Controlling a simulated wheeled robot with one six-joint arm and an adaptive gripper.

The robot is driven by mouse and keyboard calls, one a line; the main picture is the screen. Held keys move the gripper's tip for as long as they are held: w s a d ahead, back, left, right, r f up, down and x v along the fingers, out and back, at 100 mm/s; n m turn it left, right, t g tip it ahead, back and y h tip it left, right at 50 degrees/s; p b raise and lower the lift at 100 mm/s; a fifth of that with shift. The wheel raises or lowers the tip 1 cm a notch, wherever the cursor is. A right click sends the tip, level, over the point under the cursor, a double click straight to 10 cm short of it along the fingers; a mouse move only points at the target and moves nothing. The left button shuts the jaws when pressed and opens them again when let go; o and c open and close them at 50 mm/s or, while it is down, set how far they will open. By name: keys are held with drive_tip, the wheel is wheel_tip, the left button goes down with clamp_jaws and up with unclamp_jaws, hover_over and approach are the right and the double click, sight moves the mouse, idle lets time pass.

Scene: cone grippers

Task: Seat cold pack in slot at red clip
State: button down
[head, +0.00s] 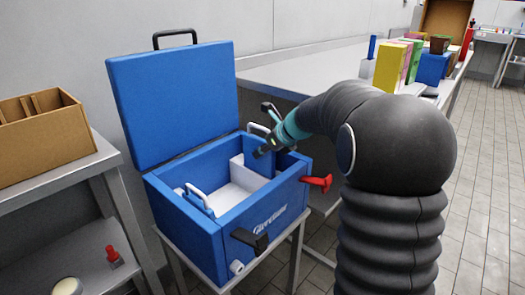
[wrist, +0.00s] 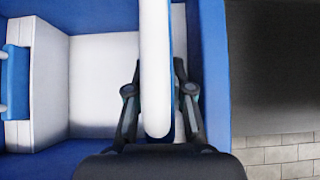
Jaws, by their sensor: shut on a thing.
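The blue cooler box (head: 190,232) stands open on a stand, with a white inside. A red clip (head: 317,182) sticks out from its right side. My gripper (head: 266,150) is at the box's right end, shut on a blue cold pack by its white handle (head: 258,129). In the wrist view the white handle (wrist: 156,65) runs between the fingers of my gripper (wrist: 158,105), with a sliver of blue below. The pack is upright, close to the blue wall; its lower part is hidden, so I cannot tell how deep it sits.
Another blue pack with a white handle (head: 197,197) stands at the box's left end. A black clip (head: 250,241) is on the front. The raised lid (head: 172,100) stands behind. A cardboard divider box (head: 40,140) sits left, and a bench with coloured boxes (head: 390,66) is right.

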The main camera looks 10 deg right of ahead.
sight(263, 164)
drive_tip(key=shift+f+b, duration=1.45)
drive_tip(key=shift+f, duration=0.95)
drive_tip(key=c, duration=0.9)
unclamp_jaws()
drive_tip(key=shift+c, duration=0.2)
drive_tip(key=v, duration=1.2)
